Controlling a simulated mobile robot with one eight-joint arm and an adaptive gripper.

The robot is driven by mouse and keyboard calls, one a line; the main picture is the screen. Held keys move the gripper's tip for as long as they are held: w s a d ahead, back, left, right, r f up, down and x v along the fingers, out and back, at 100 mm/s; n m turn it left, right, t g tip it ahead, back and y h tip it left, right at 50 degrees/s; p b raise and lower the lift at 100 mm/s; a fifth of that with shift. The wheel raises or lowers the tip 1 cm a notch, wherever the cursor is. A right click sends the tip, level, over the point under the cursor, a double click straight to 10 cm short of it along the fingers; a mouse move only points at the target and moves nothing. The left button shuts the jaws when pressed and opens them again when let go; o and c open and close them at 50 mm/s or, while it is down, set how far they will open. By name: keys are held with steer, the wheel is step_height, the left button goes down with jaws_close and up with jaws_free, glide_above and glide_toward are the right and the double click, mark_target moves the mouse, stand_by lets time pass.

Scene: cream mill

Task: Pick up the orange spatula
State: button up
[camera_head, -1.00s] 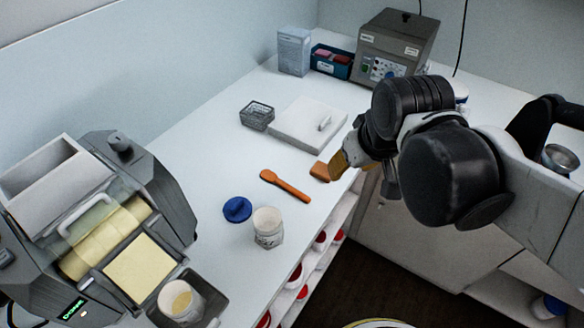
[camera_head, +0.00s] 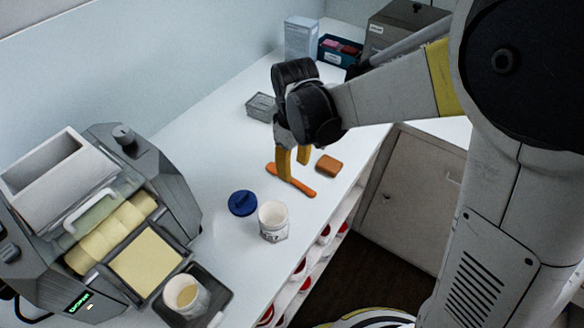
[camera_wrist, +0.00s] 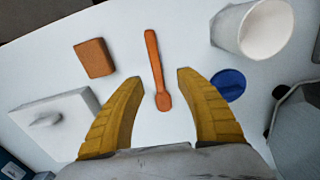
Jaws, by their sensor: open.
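The orange spatula (camera_head: 299,186) lies flat on the white counter, partly hidden by my fingers in the head view. The wrist view shows the whole spatula (camera_wrist: 153,65), its handle pointing up the picture and its broader end toward my gripper. My gripper (camera_head: 293,176) points down over the spatula with yellow fingers. In the wrist view my gripper (camera_wrist: 160,80) is open and empty, with the spatula's broad end lying between the two fingers. I cannot tell the exact height of the fingertips above the counter.
An orange-brown block (camera_head: 329,166) lies close beside the spatula. A white jar (camera_head: 273,222) and a blue lid (camera_head: 242,203) stand nearer. A grey mill (camera_head: 125,215) fills the left.

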mark_target(297, 182)
steer(key=f+b, duration=0.1)
steer(key=f, duration=0.3)
steer(key=f+b, duration=0.1)
steer(key=f, duration=0.1)
steer(key=shift+w+d+f+b, duration=0.1)
steer(key=shift+d+f+b, duration=0.25)
steer(key=shift+d+f, duration=0.05)
steer(key=shift+r, duration=0.1)
jaws_close()
